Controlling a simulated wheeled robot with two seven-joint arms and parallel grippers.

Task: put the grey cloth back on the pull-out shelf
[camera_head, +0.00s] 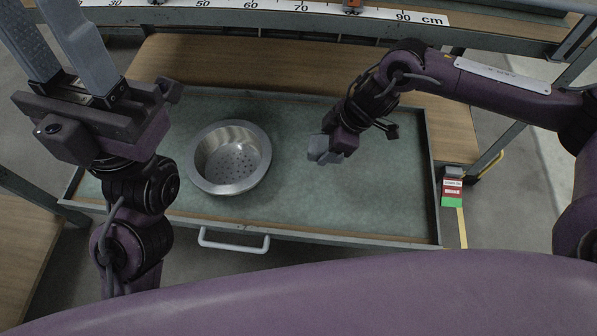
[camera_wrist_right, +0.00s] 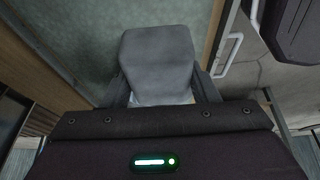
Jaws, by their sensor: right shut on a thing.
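The grey cloth (camera_wrist_right: 158,62) is a soft, folded pad between the fingers of my right gripper (camera_head: 322,160). In the right wrist view it hides much of what lies beyond it. My right gripper is shut on it above the right half of the pull-out shelf (camera_head: 385,190), which has a grey-green surface and a low metal rim. I cannot tell the exact height of the cloth over the shelf. My left gripper (camera_head: 58,50) is raised at the upper left of the head view, with its two grey fingers apart and nothing seen between them.
A metal colander (camera_head: 231,158) stands on the left part of the shelf. A white handle (camera_head: 233,241) is on the shelf's front. A wooden board (camera_head: 230,68) and a beam with a centimetre scale (camera_head: 330,10) lie behind. The shelf's right part is clear.

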